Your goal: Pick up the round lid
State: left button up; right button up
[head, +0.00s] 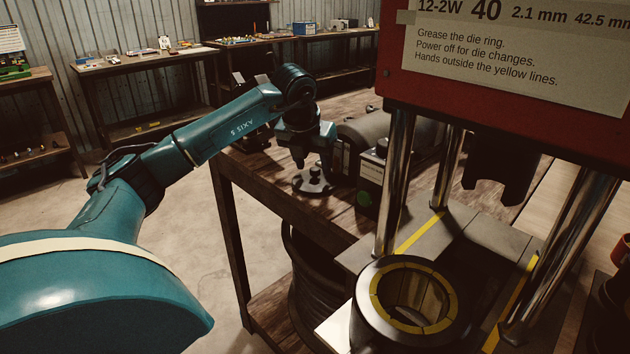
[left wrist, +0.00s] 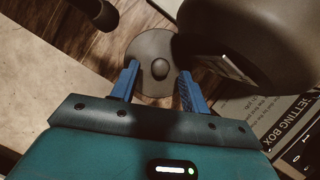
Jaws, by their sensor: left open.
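The round lid (head: 312,183) is a dark grey disc with a small knob on top. It lies flat on the wooden bench, near its left edge, in the head view. In the left wrist view the lid (left wrist: 146,48) shows beyond the fingers, its knob between the two blue fingertips. My left gripper (left wrist: 158,73) is open and empty, pointing down over the lid. In the head view the left gripper (head: 303,160) is just above the lid, its fingers partly hard to make out. I cannot tell whether the fingers touch the knob. My right gripper is not in view.
A dark cylinder (head: 365,132) and a labelled box (head: 370,178) stand close right of the lid. The cylinder's rounded end (left wrist: 238,32) crowds the right finger's side. The press with its die ring (head: 377,298) and steel posts stands at the right. Open floor lies left of the bench.

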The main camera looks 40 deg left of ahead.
pick_arm(q)
jog(key=shift+w+a+f, duration=0.1)
jog(key=shift+w+f, duration=0.2)
jog(key=shift+f, duration=0.35)
jog(key=shift+c, duration=0.5)
jog(key=c, duration=0.9)
